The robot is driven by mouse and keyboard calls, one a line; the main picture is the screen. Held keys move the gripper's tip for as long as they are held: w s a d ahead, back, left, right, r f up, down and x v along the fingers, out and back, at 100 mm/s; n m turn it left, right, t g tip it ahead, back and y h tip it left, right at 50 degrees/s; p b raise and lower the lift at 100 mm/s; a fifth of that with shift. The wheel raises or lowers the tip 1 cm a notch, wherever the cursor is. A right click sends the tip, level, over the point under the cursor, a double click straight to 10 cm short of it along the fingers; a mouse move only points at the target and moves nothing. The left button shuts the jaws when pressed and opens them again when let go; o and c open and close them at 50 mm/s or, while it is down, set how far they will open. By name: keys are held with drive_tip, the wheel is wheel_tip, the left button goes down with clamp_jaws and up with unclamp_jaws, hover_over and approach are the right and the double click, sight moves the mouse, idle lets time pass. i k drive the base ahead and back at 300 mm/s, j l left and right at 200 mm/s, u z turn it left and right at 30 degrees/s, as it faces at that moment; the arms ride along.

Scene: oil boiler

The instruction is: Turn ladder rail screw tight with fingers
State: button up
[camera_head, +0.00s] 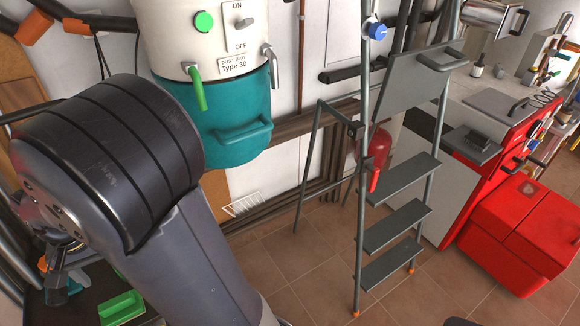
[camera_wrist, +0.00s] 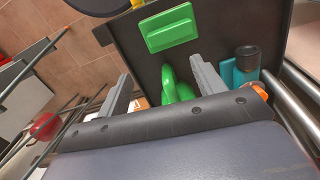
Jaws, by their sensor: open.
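A grey stepladder (camera_head: 398,219) stands open on the tiled floor, right of centre in the head view. A blue knob screw (camera_head: 376,30) sits high on its left rail, and a small dark fitting (camera_head: 354,130) is lower on that rail. My gripper (camera_wrist: 161,72) is open in the wrist view, with its two grey fingers spread apart over a dark surface. A green object (camera_wrist: 170,84) shows between and beyond the fingers; I cannot tell whether they touch it. The gripper is far from the ladder, low at the left. The blue knob is not clear in the wrist view.
A dark surface (camera_wrist: 226,17) below the gripper carries a green block (camera_wrist: 168,28) and a teal item (camera_wrist: 238,72). A white and teal dust collector (camera_head: 225,110) hangs behind my arm. A red extinguisher (camera_head: 376,146) is behind the ladder; a red box (camera_head: 520,225) stands right. Floor before the ladder is clear.

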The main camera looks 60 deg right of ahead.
sight(377, 31)
drive_tip(key=z, duration=3)
